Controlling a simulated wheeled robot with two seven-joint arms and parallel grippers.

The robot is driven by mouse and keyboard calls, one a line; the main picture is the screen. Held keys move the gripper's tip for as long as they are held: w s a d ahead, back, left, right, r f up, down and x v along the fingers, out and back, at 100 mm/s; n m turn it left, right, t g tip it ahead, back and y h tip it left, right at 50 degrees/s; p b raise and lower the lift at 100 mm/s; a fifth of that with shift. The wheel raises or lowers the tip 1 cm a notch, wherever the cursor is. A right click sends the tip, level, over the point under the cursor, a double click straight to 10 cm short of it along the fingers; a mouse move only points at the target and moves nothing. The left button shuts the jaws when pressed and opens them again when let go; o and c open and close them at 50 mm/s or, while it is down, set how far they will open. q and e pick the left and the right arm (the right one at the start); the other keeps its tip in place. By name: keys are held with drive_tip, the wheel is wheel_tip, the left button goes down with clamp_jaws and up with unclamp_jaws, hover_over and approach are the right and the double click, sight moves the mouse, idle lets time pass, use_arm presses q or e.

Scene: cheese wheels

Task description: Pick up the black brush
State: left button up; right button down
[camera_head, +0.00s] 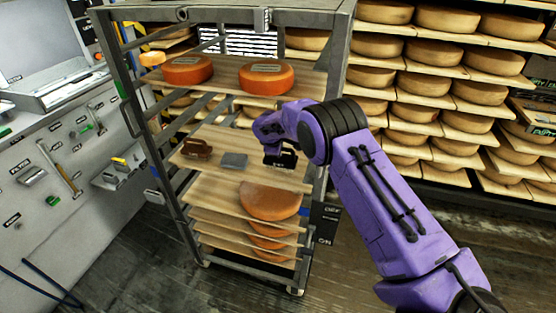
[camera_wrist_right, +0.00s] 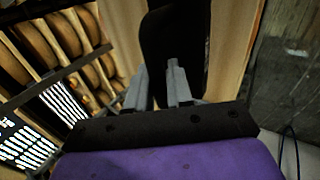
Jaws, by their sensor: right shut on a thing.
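My right arm reaches into the rack in the head view. Its gripper (camera_head: 279,150) is over the right part of a middle wooden shelf. In the right wrist view, the gripper (camera_wrist_right: 158,82) has its two grey fingers closed on a dark object, which I take to be the black brush (camera_wrist_right: 175,35). In the head view the black brush (camera_head: 282,161) shows as a dark shape under the wrist, partly merged with the gripper. I cannot tell whether it touches the shelf. My left gripper is not in view.
A brown brush-like object (camera_head: 197,148) and a grey block (camera_head: 234,160) lie on the same shelf (camera_head: 215,173). Orange cheese wheels (camera_head: 266,77) sit on the shelf above. Grey rack posts (camera_head: 327,150) stand close beside my arm.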

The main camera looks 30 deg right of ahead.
drive_tip(key=s+a+b, duration=0.4)
drive_tip(key=s+a, duration=0.8)
drive_tip(key=a, duration=0.1)
drive_tip(key=shift+s+a, duration=0.15)
